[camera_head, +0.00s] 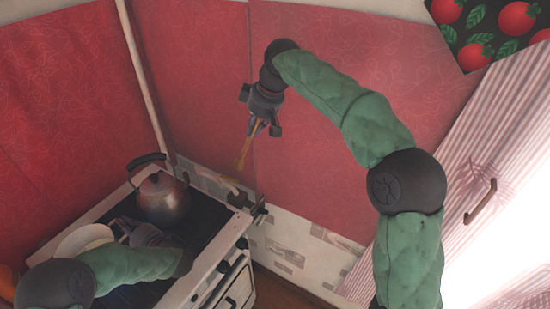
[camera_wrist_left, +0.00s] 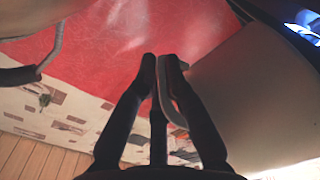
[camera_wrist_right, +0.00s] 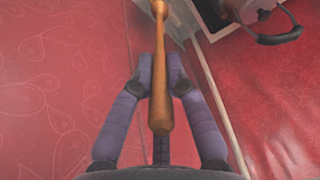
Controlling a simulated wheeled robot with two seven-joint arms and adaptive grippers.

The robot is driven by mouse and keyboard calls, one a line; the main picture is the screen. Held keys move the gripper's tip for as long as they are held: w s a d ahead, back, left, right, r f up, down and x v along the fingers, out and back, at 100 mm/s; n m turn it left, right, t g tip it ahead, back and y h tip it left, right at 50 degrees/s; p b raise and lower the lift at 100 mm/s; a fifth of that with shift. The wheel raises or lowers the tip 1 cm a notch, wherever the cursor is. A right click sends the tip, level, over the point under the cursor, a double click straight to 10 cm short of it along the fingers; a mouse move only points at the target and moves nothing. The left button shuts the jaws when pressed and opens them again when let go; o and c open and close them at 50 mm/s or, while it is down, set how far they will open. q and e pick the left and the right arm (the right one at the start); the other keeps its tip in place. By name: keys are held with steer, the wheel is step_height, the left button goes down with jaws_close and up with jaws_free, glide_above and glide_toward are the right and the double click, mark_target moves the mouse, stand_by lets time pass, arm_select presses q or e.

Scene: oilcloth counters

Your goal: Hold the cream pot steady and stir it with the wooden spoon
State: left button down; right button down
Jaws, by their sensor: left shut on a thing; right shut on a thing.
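The cream pot (camera_head: 82,240) stands on the dark stove top at the lower left, partly hidden by my left arm. In the left wrist view its pale wall (camera_wrist_left: 250,95) fills the right side. My left gripper (camera_head: 133,228) is shut on the pot's handle (camera_wrist_left: 172,103) at its side; the fingertips (camera_wrist_left: 161,62) meet there. The wooden spoon (camera_head: 242,156) hangs tilted in the air, right of the stove. My right gripper (camera_head: 264,127) is shut on its handle, which shows between the fingers in the right wrist view (camera_wrist_right: 160,85). The inside of the pot is hidden.
A shiny kettle (camera_head: 163,200) with a dark raised handle stands on the stove behind the pot, between pot and spoon. The stove's pale front edge (camera_head: 215,255) has knobs. Red patterned walls (camera_head: 320,130) stand close behind. A striped door with a handle (camera_head: 480,203) is at the right.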

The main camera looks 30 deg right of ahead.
steer(key=w+a+r+n+y, duration=0.1)
steer(key=w+a+r+n, duration=0.2)
steer(key=a+r, duration=0.9)
steer(key=a+f+n+g, duration=0.1)
steer(key=a+f, duration=0.1)
steer(key=a, duration=0.8)
steer(key=a+f, duration=0.2)
steer(key=a, duration=0.7)
steer(key=s+a+f, duration=0.2)
steer(key=s+a, duration=0.2)
steer(key=a, duration=0.4)
steer(key=s+a+f, duration=0.1)
steer(key=s+a, duration=0.2)
steer(key=a, duration=0.5)
steer(key=shift+s+d+f, duration=1.3)
steer(key=shift+d+f, duration=0.95)
steer(key=shift+f, duration=0.45)
steer(key=a+x, duration=0.1)
steer(key=x, duration=1.1)
steer(key=shift+s+n+g+y, duration=0.4)
steer(key=shift+d, duration=0.15)
